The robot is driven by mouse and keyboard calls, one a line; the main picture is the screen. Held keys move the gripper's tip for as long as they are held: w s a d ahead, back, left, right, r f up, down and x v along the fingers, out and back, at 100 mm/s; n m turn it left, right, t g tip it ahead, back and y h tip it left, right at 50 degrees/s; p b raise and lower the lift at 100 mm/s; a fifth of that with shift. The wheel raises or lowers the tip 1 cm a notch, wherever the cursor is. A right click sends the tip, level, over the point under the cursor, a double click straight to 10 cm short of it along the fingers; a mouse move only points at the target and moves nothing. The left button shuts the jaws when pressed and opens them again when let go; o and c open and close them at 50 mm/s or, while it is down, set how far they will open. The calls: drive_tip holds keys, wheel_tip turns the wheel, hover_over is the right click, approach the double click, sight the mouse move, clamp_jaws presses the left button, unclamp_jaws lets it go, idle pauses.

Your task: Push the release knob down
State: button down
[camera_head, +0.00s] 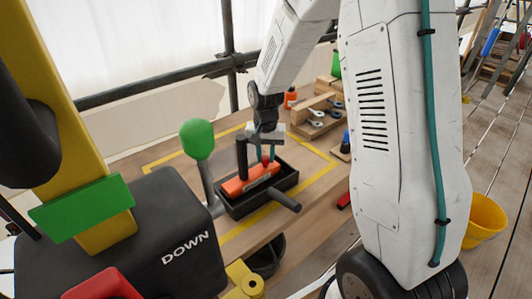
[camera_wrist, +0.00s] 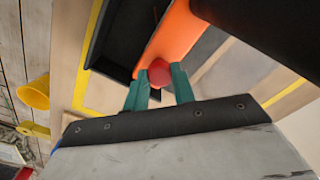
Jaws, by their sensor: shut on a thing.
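A red knob (camera_wrist: 158,73) sits on an orange body (camera_wrist: 176,40) in the wrist view. My gripper (camera_wrist: 160,88) has its two teal fingers on either side of the red knob and is shut on it. In the head view my gripper (camera_head: 266,153) reaches down onto the orange body (camera_head: 248,180), which lies in a black tray (camera_head: 237,208). The fingers partly hide the knob there. A black upright post stands at the left end of the orange body, and a dark cylindrical handle (camera_head: 284,201) sticks out at the tray's front right.
A green ball on a grey lever (camera_head: 197,139) stands left of the tray. A black box marked DOWN (camera_head: 170,240) with a yellow post fills the near left. Wooden blocks (camera_head: 320,108) and an orange bottle (camera_head: 290,98) are behind. A yellow bucket (camera_head: 484,220) stands at right.

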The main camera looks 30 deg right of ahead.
sight(266, 157)
drive_tip(key=c, duration=1.1)
unclamp_jaws()
drive_tip(key=shift+s+f, duration=0.1)
drive_tip(key=shift+c, duration=0.2)
wheel_tip(266, 157, up, 8)
drive_tip(key=shift+f, duration=0.1)
